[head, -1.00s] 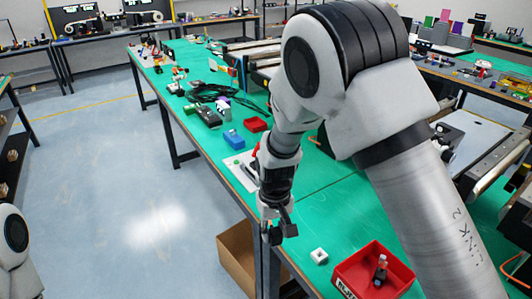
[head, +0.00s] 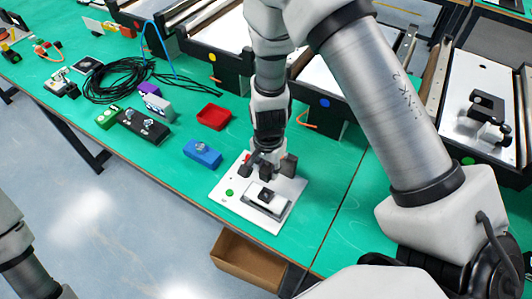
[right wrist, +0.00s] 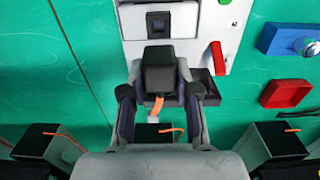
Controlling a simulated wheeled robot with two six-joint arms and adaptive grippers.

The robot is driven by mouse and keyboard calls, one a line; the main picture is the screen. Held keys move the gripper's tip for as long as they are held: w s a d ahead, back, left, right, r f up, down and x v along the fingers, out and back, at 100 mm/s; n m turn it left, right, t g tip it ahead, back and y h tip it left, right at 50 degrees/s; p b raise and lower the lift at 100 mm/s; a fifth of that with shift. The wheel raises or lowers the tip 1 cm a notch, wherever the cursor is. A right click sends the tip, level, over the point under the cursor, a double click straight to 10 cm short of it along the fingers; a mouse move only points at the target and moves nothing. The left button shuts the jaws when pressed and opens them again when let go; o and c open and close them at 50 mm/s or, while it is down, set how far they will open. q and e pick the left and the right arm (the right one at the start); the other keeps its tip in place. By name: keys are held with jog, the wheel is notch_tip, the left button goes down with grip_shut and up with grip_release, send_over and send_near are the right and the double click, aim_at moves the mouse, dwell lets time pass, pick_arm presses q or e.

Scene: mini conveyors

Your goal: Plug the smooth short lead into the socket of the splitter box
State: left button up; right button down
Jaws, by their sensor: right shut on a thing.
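My right gripper (head: 268,165) is above the back part of a white board (head: 234,207) near the table's front edge. In the right wrist view my right gripper (right wrist: 159,85) is shut on a black plug (right wrist: 158,68), with a short orange lead (right wrist: 157,108) trailing from it. The splitter box (head: 262,205) is a light block with a dark top piece, fixed on the board. In the right wrist view its dark square socket (right wrist: 158,22) lies just beyond the plug, and the plug is apart from it. My left gripper is out of view.
A red lever (right wrist: 218,58) stands on the board beside the gripper. A blue box (head: 202,154), a red tray (head: 214,116), a black box (head: 140,124) and coiled black cable (head: 128,80) lie left of the board. Conveyors (head: 330,85) stand behind. Green table right of the board is clear.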

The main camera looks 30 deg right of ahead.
jog(key=shift+a, duration=0.1)
jog(key=shift+s, duration=0.2)
jog(key=shift+s+r, duration=0.1)
jog(key=b, duration=0.5)
send_over(268, 191)
notch_tip(268, 191, down, 6)
jog(key=shift+f, duration=0.1)
pick_arm(q)
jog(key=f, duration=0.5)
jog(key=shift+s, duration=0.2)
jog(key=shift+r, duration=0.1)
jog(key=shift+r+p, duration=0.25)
jog(key=shift+p, duration=0.05)
pick_arm(e)
jog(key=shift+r, duration=0.2)
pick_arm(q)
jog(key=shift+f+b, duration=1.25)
pick_arm(e)
jog(key=shift+f, duration=1.45)
